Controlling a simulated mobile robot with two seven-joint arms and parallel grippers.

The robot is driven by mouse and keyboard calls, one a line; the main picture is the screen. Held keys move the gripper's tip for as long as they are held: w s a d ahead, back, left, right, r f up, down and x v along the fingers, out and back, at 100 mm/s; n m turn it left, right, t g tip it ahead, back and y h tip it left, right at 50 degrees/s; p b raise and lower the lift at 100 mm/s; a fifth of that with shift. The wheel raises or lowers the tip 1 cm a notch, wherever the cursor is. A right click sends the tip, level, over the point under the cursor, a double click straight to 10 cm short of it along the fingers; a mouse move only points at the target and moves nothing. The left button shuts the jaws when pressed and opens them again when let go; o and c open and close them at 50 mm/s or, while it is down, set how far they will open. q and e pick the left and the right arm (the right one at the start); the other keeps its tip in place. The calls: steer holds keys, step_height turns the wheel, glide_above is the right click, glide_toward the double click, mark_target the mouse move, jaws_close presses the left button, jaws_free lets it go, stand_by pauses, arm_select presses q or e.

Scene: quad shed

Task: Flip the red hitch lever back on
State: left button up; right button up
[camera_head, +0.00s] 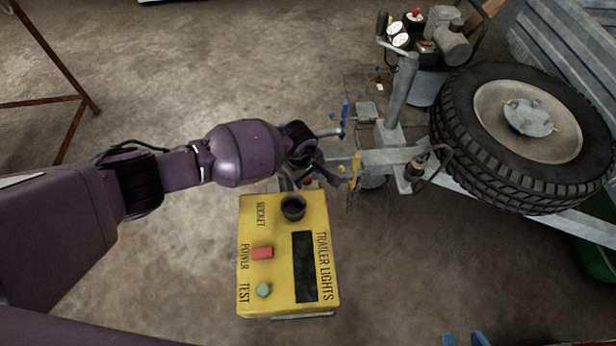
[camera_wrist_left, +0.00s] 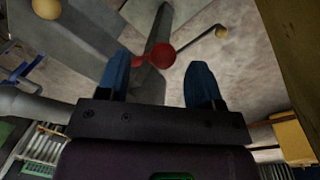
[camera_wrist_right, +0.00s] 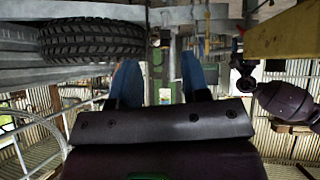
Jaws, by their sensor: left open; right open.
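The red lever's round knob (camera_wrist_left: 160,57) shows in the left wrist view, between and beyond the two blue fingertips of my left gripper (camera_wrist_left: 156,68). The fingers are apart and I see no grip on the knob; whether either finger touches it I cannot tell. In the head view a small red spot (camera_head: 308,182) shows beside my left wrist, by the hitch (camera_head: 345,160); the wrist hides most of this area. My right gripper (camera_wrist_right: 160,85) is open and empty; its blue tips show at the bottom edge of the head view (camera_head: 464,340), away from the hitch.
A yellow trailer-lights box (camera_head: 322,300) stands just below the hitch. A spare tire (camera_head: 455,130) and a compressor (camera_head: 425,40) are at the upper right. A blue handle (camera_head: 345,110) and yellow-tipped parts (camera_head: 357,160) are close to my left wrist. Open floor lies at upper left.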

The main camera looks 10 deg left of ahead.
mark_target(307, 180)
arm_select(q)
step_height(307, 180, down, 3)
steer(key=shift+d+r+b, duration=0.1)
steer(key=shift+r+b, duration=0.05)
steer(key=shift+b, duration=0.15)
steer(key=shift+w+f, duration=0.1)
steer(key=shift+f, duration=0.15)
steer(key=shift+w+f, duration=0.1)
arm_select(e)
steer(key=shift+w+a+r+n, duration=0.15)
steer(key=shift+w, duration=0.2)
steer(key=shift+w+a+r+n, duration=0.1)
steer(key=shift+w+n, duration=0.05)
steer(key=shift+w, duration=0.2)
steer(key=shift+s, duration=0.1)
